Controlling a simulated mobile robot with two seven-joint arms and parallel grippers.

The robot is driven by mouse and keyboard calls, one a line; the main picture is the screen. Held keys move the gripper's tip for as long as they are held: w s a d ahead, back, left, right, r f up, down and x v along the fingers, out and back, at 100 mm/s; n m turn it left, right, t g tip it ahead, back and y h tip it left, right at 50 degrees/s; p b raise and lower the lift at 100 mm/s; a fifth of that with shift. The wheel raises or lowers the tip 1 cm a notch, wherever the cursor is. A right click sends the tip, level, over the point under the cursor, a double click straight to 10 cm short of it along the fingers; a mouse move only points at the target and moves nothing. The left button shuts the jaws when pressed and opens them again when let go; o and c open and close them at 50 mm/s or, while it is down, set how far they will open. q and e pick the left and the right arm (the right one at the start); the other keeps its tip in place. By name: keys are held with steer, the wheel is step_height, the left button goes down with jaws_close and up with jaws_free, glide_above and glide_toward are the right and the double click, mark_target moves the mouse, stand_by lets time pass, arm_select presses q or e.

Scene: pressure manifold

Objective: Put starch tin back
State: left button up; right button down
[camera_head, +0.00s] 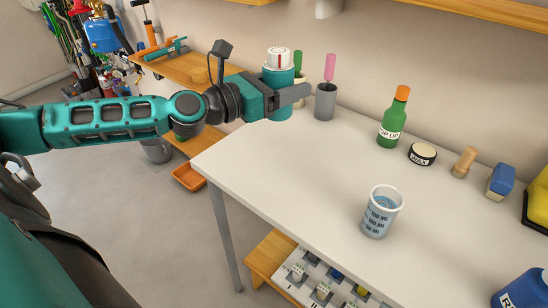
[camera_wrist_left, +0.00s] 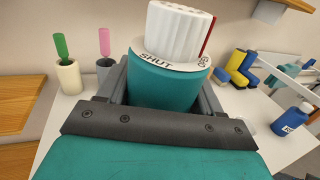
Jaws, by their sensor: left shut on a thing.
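A teal tin (camera_head: 279,82) with a white ribbed cap is at the back left of the white table. It fills the middle of the left wrist view (camera_wrist_left: 168,85), where its white ring reads "SHUT" and part of another word, and the cap has a red mark. No "starch" label shows. My left gripper (camera_head: 284,96) is shut on the tin, with a finger on each side of it. The tin looks upright. I cannot tell whether its base touches the table. My right gripper is not in view.
Near the tin stand a grey cup (camera_head: 325,104) with a pink-handled tool and a cream cup (camera_wrist_left: 68,78) with a green-handled one. A green bottle (camera_head: 391,120), wax tin (camera_head: 422,154) and measuring cup (camera_head: 381,213) stand right. The white table's (camera_head: 290,180) front left is clear.

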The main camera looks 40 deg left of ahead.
arm_select(q)
step_height(320, 180, down, 14)
steer(key=shift+r, duration=0.1)
steer(key=shift+f+b, duration=1)
steer(key=shift+f, duration=0.8)
steer(key=shift+f, duration=0.15)
steer(key=o, duration=1.2)
